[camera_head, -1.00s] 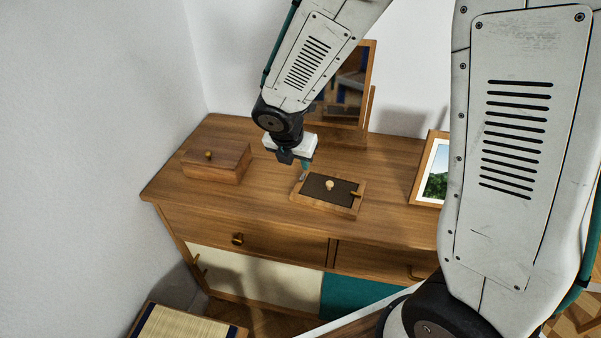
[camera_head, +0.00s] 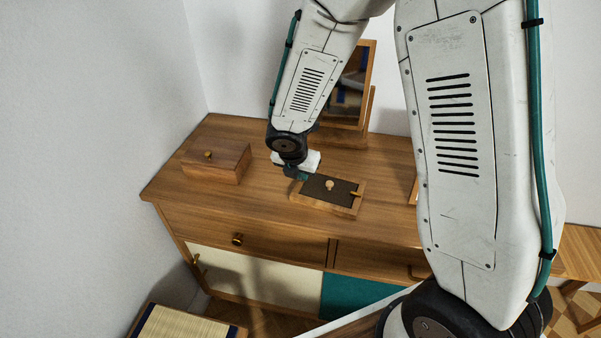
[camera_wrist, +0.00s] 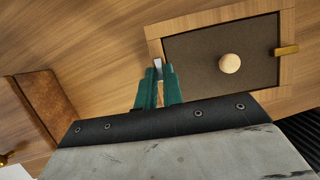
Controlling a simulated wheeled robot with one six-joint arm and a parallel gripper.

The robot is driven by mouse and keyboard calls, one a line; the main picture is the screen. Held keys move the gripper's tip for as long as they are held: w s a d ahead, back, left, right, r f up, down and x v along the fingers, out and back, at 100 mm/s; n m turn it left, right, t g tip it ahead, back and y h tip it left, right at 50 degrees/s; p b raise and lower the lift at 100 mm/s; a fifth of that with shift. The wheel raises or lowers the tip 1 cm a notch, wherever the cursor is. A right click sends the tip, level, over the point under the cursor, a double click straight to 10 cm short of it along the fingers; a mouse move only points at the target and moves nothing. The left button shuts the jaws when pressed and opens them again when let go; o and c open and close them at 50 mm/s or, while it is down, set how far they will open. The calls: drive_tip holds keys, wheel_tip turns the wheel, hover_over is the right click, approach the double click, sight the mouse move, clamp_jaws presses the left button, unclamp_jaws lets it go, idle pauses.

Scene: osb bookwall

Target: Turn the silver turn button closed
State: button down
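The silver turn button (camera_wrist: 158,66) is a small bright piece on the left rim of the framed panel in the wrist view. It points along the rim, and its lower part is hidden between my fingers. The frame (camera_wrist: 205,18) is light wood around a dark lid (camera_wrist: 200,65) with a pale round knob (camera_wrist: 230,64). My gripper (camera_wrist: 159,72) has teal fingers close together, one on each side of the button, with the button filling the narrow gap. In the head view my gripper (camera_head: 302,177) is at the left end of the frame (camera_head: 325,207).
A brass turn button (camera_wrist: 287,50) lies across the right rim onto the lid. A wooden box (camera_head: 216,163) stands to the left on the dresser top (camera_head: 265,200). A mirror (camera_head: 352,85) stands behind. My arm hides much of the right side.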

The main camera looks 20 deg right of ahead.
drive_tip(key=shift+m, duration=0.3)
drive_tip(key=m+g+h, duration=0.1)
drive_tip(key=m, duration=0.2)
drive_tip(key=shift+w+m, duration=0.1)
drive_tip(key=shift+m, duration=0.2)
drive_tip(key=m+g, duration=0.2)
drive_tip(key=m, duration=0.2)
drive_tip(key=shift+w+m, duration=0.1)
drive_tip(key=shift+m, duration=0.2)
drive_tip(key=m+g, duration=0.1)
drive_tip(key=m, duration=0.3)
drive_tip(key=shift+g, duration=0.4)
drive_tip(key=m+g, duration=0.1)
drive_tip(key=m, duration=0.3)
drive_tip(key=shift+w+m+y, duration=0.1)
drive_tip(key=shift+m+y, duration=0.2)
drive_tip(key=shift+g, duration=0.3)
drive_tip(key=c, duration=1.5)
unclamp_jaws()
